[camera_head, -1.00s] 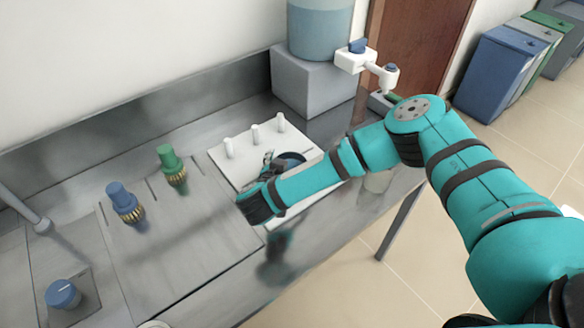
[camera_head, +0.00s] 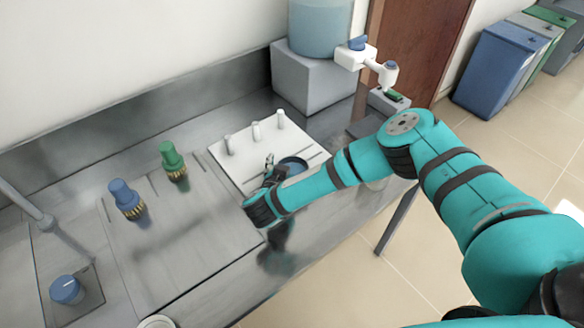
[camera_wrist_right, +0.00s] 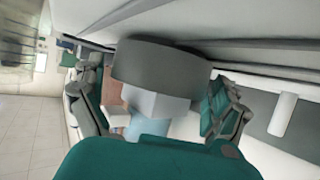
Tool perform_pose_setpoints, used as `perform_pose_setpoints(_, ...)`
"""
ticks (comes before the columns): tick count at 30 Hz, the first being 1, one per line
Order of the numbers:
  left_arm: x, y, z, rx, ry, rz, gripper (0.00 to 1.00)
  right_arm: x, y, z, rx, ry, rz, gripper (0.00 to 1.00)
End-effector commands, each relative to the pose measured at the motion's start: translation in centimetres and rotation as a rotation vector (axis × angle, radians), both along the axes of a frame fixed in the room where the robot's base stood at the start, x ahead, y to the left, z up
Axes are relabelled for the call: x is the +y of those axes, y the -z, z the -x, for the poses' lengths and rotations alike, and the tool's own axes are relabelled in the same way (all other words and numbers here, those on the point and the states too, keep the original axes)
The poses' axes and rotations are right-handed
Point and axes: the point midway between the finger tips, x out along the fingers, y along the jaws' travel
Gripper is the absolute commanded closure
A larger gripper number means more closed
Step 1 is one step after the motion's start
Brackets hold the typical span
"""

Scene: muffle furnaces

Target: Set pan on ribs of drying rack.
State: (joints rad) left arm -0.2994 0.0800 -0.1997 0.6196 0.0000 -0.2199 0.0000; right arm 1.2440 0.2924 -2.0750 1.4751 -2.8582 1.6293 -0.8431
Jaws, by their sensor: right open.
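The drying rack (camera_head: 242,163) is a white board with three upright pegs along its back edge, in the middle of the head view. The pan (camera_head: 293,164) is a dark, round, shallow thing over the front right of the board, partly hidden by my right arm. Whether it touches the board cannot be told. My right gripper (camera_head: 270,167) is open at the pan's left side. My left gripper is not in view.
A blue-topped piece (camera_head: 126,198) and a green-topped piece (camera_head: 172,160) stand on the metal counter to the left. A grey block (camera_head: 312,80) under a blue tank stands behind the rack. The counter's front edge runs below my right arm.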

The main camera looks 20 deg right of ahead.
Motion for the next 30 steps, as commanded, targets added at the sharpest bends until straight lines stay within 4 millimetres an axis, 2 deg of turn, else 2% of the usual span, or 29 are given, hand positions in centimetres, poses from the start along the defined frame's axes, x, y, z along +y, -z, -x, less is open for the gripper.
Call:
perform_pose_setpoints(4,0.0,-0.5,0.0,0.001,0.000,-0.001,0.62,0.0,-0.5,0.0,0.000,0.000,0.000,0.00)
perform_pose_setpoints(7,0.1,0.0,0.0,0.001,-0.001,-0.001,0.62,0.8,-0.7,0.8,0.001,-0.004,-0.003,0.00)
perform_pose_setpoints(21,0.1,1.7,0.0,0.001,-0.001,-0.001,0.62,5.7,-4.6,7.6,0.000,-0.004,-0.002,0.00)
perform_pose_setpoints(30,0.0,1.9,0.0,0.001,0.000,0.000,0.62,6.4,-5.5,8.8,0.000,0.000,0.000,0.00)
